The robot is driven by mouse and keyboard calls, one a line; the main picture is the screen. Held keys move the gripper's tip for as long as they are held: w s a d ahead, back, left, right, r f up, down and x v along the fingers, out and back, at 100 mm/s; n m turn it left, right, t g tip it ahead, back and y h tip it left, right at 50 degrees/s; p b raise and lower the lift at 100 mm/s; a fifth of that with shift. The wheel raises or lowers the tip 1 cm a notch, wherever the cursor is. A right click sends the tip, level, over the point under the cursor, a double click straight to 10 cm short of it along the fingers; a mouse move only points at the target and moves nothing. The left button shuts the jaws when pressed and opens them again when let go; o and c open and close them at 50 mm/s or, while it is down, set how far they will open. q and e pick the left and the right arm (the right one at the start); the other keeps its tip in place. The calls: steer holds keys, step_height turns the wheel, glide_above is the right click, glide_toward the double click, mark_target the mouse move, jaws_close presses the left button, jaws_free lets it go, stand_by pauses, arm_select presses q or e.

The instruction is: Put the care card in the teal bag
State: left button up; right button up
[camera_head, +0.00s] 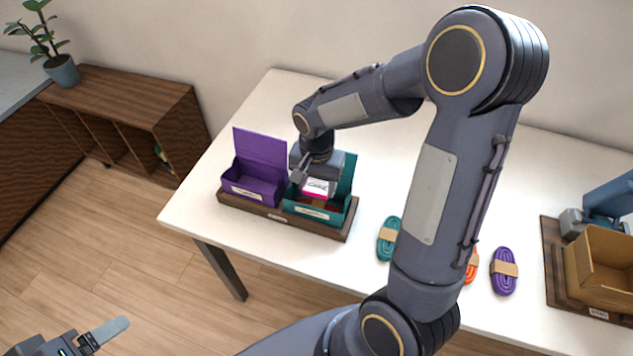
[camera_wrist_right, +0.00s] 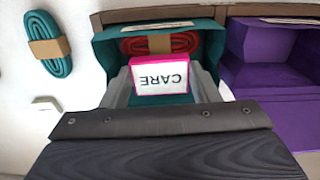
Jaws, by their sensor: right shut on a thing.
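The care card (camera_head: 318,188) is white with a pink edge and the word CARE; it also shows in the right wrist view (camera_wrist_right: 161,75). My right gripper (camera_head: 316,182) is shut on it and holds it at the opening of the teal bag (camera_head: 333,219). In the right wrist view the teal bag (camera_wrist_right: 104,49) has a red cord bundle (camera_wrist_right: 183,43) with a tan band inside, beyond the card. Whether the card touches the bag's floor cannot be told. My left gripper (camera_head: 100,335) is at the bottom left, away from the table; only part of it shows.
A purple bag (camera_head: 255,185) stands directly left of the teal bag on a brown wooden tray (camera_head: 270,216). Teal (camera_head: 388,238), orange (camera_head: 472,264) and purple (camera_head: 504,270) cord bundles lie to the right. A tan box (camera_head: 603,265) stands at the far right.

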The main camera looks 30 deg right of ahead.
steer(key=o, duration=0.6)
steer(key=shift+d, duration=0.15)
steer(key=o, duration=0.4)
step_height(320, 180, up, 8)
steer(key=shift+f, duration=0.1)
